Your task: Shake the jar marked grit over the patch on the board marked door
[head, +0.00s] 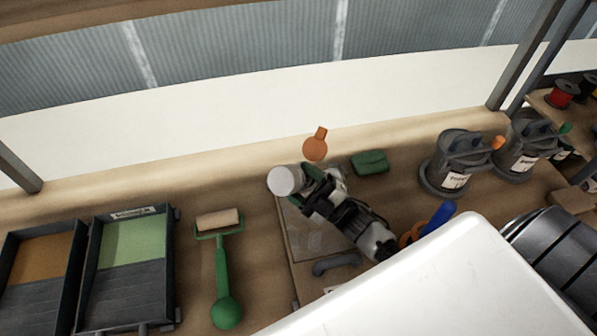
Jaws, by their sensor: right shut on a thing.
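My right gripper (312,187) is shut on a jar (284,180) with a pale round end facing the camera. No marking can be read on the jar. It is held above the far left corner of a flat brown board (308,242), which has a dark grey handle (337,263) near its front. My gripper and forearm cover part of the board. A white label shows only partly at its near edge, and I cannot read it. I cannot clearly make out the patch. My left gripper is not in view.
A green-handled roller (222,265) lies left of the board. Two dark trays, one with green (132,240) and one with brown (40,255), stand farther left. An orange scraper (316,146) and green pad (370,162) lie behind. Grey lidded pots (456,160) stand right.

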